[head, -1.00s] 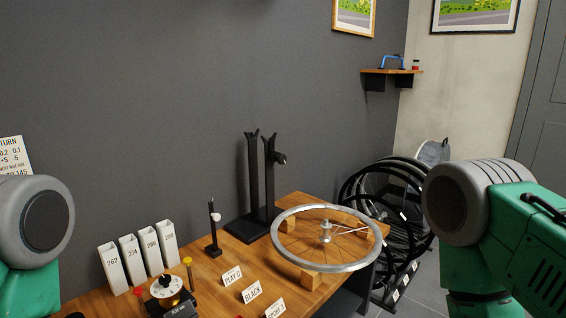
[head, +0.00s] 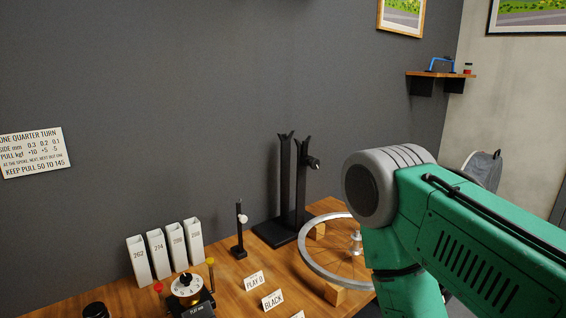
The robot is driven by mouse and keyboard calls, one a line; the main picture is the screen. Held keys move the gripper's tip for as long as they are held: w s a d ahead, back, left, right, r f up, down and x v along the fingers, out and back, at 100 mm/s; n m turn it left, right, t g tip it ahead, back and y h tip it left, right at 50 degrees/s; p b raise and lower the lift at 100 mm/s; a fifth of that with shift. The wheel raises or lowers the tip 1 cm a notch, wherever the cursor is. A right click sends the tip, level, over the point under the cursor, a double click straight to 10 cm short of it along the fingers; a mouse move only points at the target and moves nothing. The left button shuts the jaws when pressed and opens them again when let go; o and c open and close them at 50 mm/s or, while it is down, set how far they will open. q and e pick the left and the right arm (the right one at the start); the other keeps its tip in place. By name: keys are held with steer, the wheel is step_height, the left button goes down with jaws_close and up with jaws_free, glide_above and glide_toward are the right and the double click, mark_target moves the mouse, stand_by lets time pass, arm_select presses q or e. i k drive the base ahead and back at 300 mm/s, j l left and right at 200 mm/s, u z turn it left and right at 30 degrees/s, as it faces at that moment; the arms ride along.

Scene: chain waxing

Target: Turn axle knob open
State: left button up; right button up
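A black truing stand (head: 299,200) with two forked uprights stands on the wooden bench against the dark wall. A dark knob (head: 313,163) sticks out on the right side of its right upright, and I cannot tell how far it is turned. The stand's forks are empty. My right arm reaches in from the right, with its grey joint to the right of the stand, but its gripper is hidden or outside the picture. My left gripper is not in view.
A small black post gauge (head: 239,232), several white numbered tubes (head: 157,254), a dial device (head: 187,288) and label cards (head: 254,281) occupy the bench's left and front.

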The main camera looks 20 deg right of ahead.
mark_target(314, 164)
steer(key=i+l+u, duration=0.1)
steer(key=l+u, duration=0.25)
steer(key=l, duration=0.9)
steer(key=k+l+u, duration=0.1)
steer(key=l+u, duration=0.25)
steer(key=l, duration=0.9)
